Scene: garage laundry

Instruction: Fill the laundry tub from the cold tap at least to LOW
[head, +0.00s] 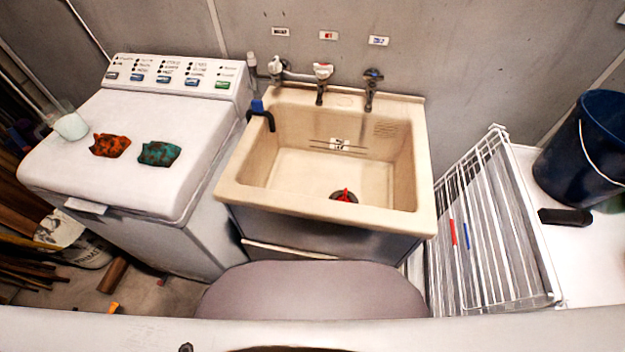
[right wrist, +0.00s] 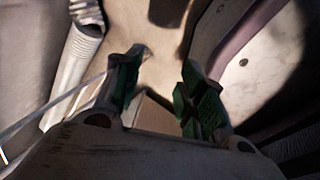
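The cream laundry tub (head: 228,190) stands in the middle of the head view. Its floor looks bare, with no water visible. A small label with dark lines (head: 339,145) is on its back inner wall; its text is too small to read. A dark round plug with a red top (head: 343,196) is at the tub floor's front; I cannot tell if it is seated. Above the back rim are a red-topped tap (head: 322,75) and a dark tap (head: 372,80) under a blue label (head: 378,40). My right gripper (right wrist: 160,82) is open and empty. My left gripper is out of view.
A white washing machine (head: 120,185) stands left, with an orange cloth (head: 110,145), a teal cloth (head: 159,153) and a cup (head: 70,124) on top. A drying rack (head: 480,220) and blue bucket (head: 590,140) are right.

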